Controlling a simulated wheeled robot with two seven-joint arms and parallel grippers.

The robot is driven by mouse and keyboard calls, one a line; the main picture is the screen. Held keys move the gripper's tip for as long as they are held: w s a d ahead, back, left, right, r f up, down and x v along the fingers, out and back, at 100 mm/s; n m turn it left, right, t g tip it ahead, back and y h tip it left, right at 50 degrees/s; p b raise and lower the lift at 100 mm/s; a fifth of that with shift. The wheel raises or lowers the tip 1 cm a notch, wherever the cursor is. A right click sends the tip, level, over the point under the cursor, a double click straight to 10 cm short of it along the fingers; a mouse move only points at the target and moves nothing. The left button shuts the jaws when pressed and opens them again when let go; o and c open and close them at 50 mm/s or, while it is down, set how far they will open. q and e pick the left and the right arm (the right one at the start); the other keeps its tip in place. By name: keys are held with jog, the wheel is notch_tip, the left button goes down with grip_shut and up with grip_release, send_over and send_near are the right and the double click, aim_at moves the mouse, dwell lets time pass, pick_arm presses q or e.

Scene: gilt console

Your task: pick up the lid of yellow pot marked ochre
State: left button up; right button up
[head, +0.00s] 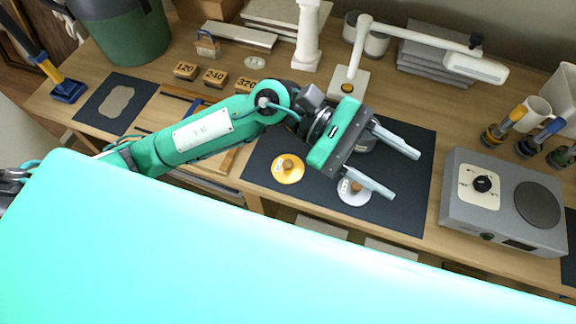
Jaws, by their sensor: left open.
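A yellow round lid (290,164) with a brown wooden knob sits on the dark mat (262,155); its pot body is mostly hidden from above, and the small tag beside the knob is too small to read. My left gripper (402,174) is open and empty, to the right of the yellow lid and apart from it, its fingers pointing right over the mat. A white-grey lid (351,197) with a similar knob lies beside the lower finger. A grey round thing (364,141) is partly hidden behind the gripper. My right gripper is not in view.
A grey hotplate box (462,218) with a black dial stands right of the mat. A white lamp (349,78) stands behind the gripper. Numbered wooden blocks (215,77) sit at the back left. The mat's right part looks clear.

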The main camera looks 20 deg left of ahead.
pick_arm(q)
jog(key=w+a+f+m+y, duration=0.1)
jog(key=a+f+m+y, duration=0.2)
jog(key=f+m+y, duration=0.4)
jog(key=m+t+y, duration=0.2)
jog(key=t+y, duration=0.3)
jog(key=y, duration=0.5)
send_over(288, 163)
notch_tip(288, 163, down, 7)
jog(key=f+p, duration=0.1)
jog(key=f, duration=0.3)
jog(key=f+p, duration=0.1)
jog(key=f, duration=0.3)
jog(key=shift+s+a, duration=0.15)
jog(key=shift+s, duration=0.05)
notch_tip(288, 163, down, 4)
jog(key=p, duration=0.3)
jog(key=shift+w+f, duration=0.1)
jog(key=shift+f, duration=0.45)
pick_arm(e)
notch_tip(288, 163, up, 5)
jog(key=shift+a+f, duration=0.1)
pick_arm(q)
jog(key=shift+c, duration=0.2)
jog(key=c, duration=1)
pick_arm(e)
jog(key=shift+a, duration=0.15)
